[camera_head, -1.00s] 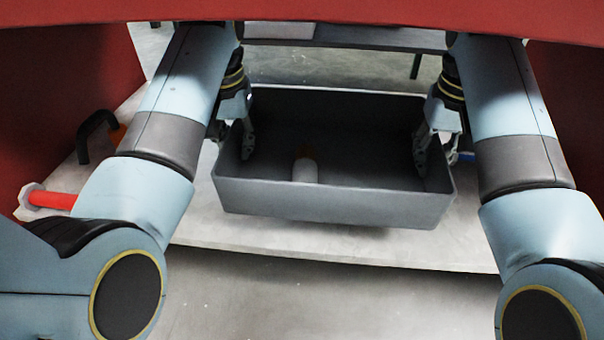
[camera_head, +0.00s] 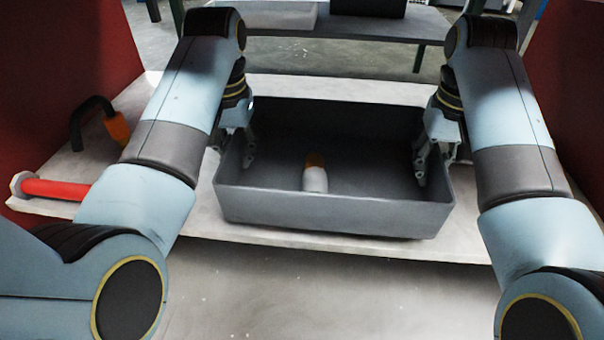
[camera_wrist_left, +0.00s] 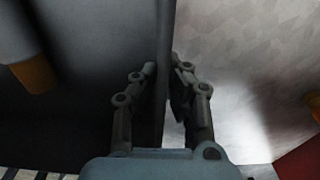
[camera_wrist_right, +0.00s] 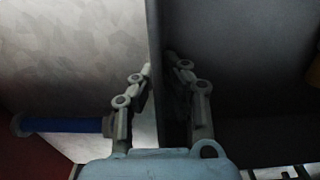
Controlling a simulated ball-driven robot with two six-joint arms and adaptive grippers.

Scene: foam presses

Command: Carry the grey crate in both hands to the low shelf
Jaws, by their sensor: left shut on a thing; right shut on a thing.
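The grey crate (camera_head: 330,205) is an open box in the middle of the head view, over a pale worktop. A white bottle with an orange top (camera_head: 315,178) stands inside it; its edge also shows in the left wrist view (camera_wrist_left: 35,75). My left gripper (camera_head: 247,155) is shut on the crate's left wall, one finger on each side of it, as the left wrist view (camera_wrist_left: 167,75) shows. My right gripper (camera_head: 420,165) is shut on the right wall, also seen in the right wrist view (camera_wrist_right: 157,70). Whether the crate's bottom touches the worktop is unclear.
The pale worktop (camera_head: 400,248) holds a red-handled tool (camera_head: 55,189) and a black curved thing with an orange part (camera_head: 116,127) at left. A blue-handled thing (camera_wrist_right: 65,125) lies near my right gripper. A grey low shelf (camera_head: 365,27) stands behind, carrying a light box (camera_head: 275,14) and a dark box (camera_head: 367,7).

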